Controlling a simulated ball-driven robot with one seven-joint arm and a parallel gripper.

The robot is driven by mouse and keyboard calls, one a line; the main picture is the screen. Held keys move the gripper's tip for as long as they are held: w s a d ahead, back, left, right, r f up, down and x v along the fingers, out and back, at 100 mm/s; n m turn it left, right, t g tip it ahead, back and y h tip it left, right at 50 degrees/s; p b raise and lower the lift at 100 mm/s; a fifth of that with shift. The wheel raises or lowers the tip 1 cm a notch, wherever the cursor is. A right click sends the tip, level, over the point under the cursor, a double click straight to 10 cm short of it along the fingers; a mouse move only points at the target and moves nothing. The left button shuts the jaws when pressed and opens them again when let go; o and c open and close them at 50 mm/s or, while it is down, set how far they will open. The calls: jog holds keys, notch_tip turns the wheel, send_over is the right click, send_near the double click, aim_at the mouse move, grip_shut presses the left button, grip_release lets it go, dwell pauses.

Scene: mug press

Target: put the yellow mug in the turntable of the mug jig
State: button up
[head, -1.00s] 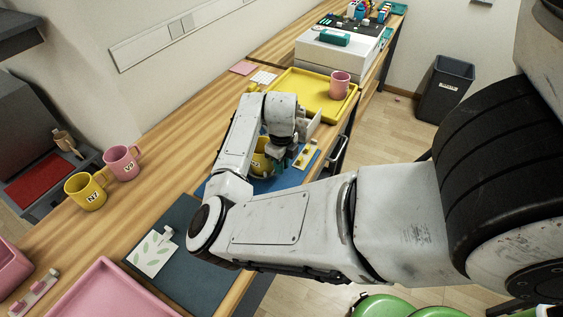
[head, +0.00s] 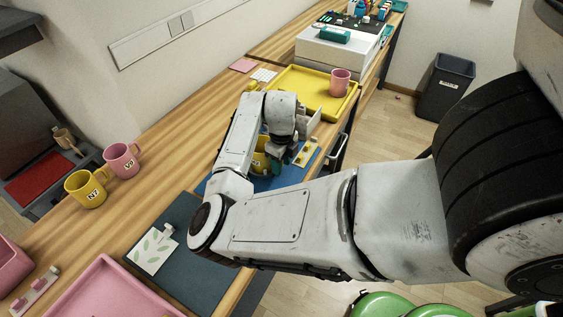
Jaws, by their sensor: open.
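A yellow mug (head: 261,160) stands on the blue mat (head: 213,184) at the middle of the table, partly hidden by my arm. My gripper (head: 281,163) is just right of this mug, close to it and low over the mat. Its fingers are dark and mostly hidden; it is open, and I cannot tell whether it touches the mug. A small yellow block (head: 306,153) with dark dots lies right of the gripper on the mat. The turntable cannot be made out behind the arm. Another yellow mug (head: 85,190), marked N7, stands at the left.
A pink mug (head: 122,161) stands beside the N7 mug. A yellow tray (head: 300,82) behind the gripper holds another pink mug (head: 340,81). A dark mat (head: 185,270) with a leaf-patterned card (head: 152,250) lies in front. A pink tray (head: 105,290) is at front left.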

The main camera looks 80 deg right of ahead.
notch_tip(320, 180, up, 12)
jog(key=shift+s+r+b, duration=0.1)
jog(key=shift+b, duration=0.9)
jog(key=a+f+n+h, duration=0.1)
jog(key=a+f+n, duration=0.2)
jog(key=n, duration=0.7)
jog(key=a+f+n+t+h, duration=0.1)
jog(key=a+f+n, duration=0.3)
jog(key=a+n, duration=0.4)
jog(key=a+f+n+h, duration=0.1)
jog(key=a+f+n, duration=0.3)
jog(key=n, duration=1)
jog(key=shift+s+a+t, duration=0.2)
jog(key=shift+a+t, duration=0.1)
jog(key=shift+a, duration=0.45)
jog(key=s+a+f+n+y, duration=0.1)
jog(key=s+a+f+n, duration=0.1)
jog(key=a, duration=0.4)
jog(key=s+a+f+n+y, duration=0.1)
jog(key=s+a+f+n, duration=0.1)
jog(key=a+n, duration=0.3)
jog(key=shift+s+a+f+n+y, duration=0.35)
jog(key=shift+s+a, duration=0.2)
jog(key=shift+s, duration=0.3)
jog(key=shift+d, duration=0.1)
